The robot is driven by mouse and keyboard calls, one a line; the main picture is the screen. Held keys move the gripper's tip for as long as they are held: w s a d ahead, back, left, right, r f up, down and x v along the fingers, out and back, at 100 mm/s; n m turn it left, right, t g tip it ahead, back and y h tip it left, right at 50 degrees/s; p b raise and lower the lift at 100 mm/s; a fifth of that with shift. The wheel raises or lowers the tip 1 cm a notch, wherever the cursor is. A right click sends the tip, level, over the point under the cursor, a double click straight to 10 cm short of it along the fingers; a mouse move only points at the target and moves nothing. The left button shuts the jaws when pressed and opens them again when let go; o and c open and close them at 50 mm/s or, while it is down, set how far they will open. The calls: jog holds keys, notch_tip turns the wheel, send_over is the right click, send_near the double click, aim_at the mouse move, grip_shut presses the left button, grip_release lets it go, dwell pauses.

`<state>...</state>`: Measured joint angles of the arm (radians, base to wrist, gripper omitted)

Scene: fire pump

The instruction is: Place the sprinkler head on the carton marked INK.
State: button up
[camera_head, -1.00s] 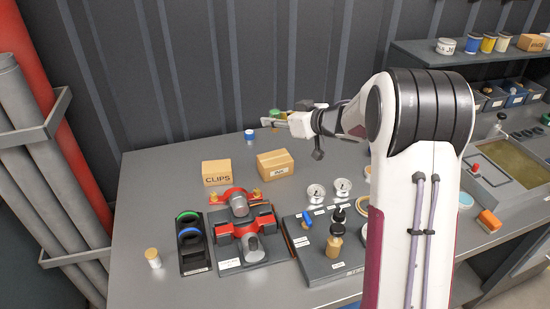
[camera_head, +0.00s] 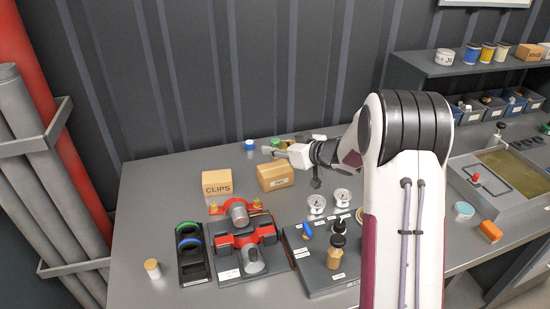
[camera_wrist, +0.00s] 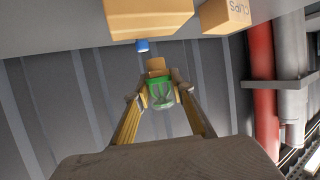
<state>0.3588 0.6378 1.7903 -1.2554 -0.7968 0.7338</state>
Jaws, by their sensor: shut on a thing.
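The carton marked INK (camera_head: 275,176) stands at the back of the bench, right of a carton marked CLIPS (camera_head: 217,185). My gripper (camera_head: 272,149) is just above and behind the INK carton in the head view. It is shut on a small green and brass-coloured thing, which I take to be the sprinkler head (camera_head: 275,142). In the wrist view the green part of the sprinkler head (camera_wrist: 161,94) sits between the two fingertips, apart from the INK carton (camera_wrist: 148,14) at the top edge. The fingers partly hide the sprinkler head in the head view.
A blue-capped container (camera_head: 250,146) stands behind the cartons. The CLIPS carton also shows in the wrist view (camera_wrist: 225,14). The bench's left part is mostly clear; a ribbed wall is behind.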

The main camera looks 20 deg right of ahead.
aim_at(278, 158)
jog(key=shift+f, duration=1.85)
jog(key=shift+f, duration=0.15)
jog(key=o, duration=1.1)
jog(key=shift+o, duration=0.2)
jog(key=v, duration=1.2)
jog(key=shift+r, duration=0.25)
